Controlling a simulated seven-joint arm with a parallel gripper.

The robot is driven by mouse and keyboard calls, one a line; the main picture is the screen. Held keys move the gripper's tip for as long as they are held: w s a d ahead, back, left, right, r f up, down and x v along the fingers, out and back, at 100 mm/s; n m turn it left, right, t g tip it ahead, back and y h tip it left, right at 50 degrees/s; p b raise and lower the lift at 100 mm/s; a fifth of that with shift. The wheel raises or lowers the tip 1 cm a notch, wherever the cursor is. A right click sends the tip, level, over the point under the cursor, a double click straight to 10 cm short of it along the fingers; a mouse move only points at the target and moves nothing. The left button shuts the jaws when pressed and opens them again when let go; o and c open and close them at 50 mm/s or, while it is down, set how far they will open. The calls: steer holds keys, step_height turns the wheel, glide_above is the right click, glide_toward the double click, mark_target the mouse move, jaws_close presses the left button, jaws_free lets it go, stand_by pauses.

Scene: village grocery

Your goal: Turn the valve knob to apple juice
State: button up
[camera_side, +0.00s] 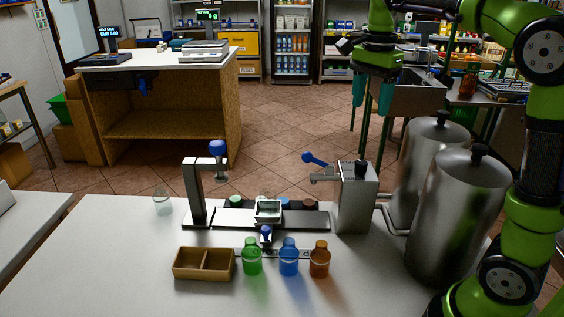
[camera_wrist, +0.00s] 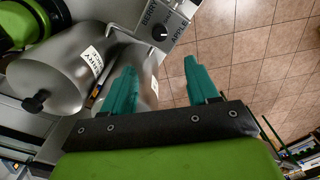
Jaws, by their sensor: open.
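The valve knob (camera_wrist: 159,33) is a small dark round dial with a white mark on a grey metal valve box (camera_wrist: 172,12). The box's face has the words BERRY and APPLE, partly cut off. In the side view the valve box (camera_side: 355,203) stands on the counter with a dark knob (camera_side: 361,169) on top and a blue lever (camera_side: 315,158) at its left. My gripper (camera_side: 372,92) is open and empty, high above the valve box and apart from it. Its teal fingers also show in the wrist view (camera_wrist: 160,80), with the knob beyond them.
Two metal tanks, one (camera_side: 425,155) behind the other (camera_side: 458,215), stand right of the valve box. A tank (camera_wrist: 65,70) bears a juice label. Green (camera_side: 252,257), blue (camera_side: 289,258) and orange (camera_side: 319,260) bottles stand in front, beside a divided wooden box (camera_side: 204,276).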

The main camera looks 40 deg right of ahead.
steer(key=shift+r, duration=1.25)
steer(key=s+a+f+n+t+y, duration=0.2)
steer(key=s+a+f+n+t, duration=0.5)
steer(key=s+a+f+n, duration=0.3)
steer(key=s+a+n, duration=0.2)
steer(key=a+n, duration=0.2)
steer(key=shift+a+f+n, duration=0.15)
steer(key=shift+f+n, duration=0.05)
steer(key=shift+n, duration=0.2)
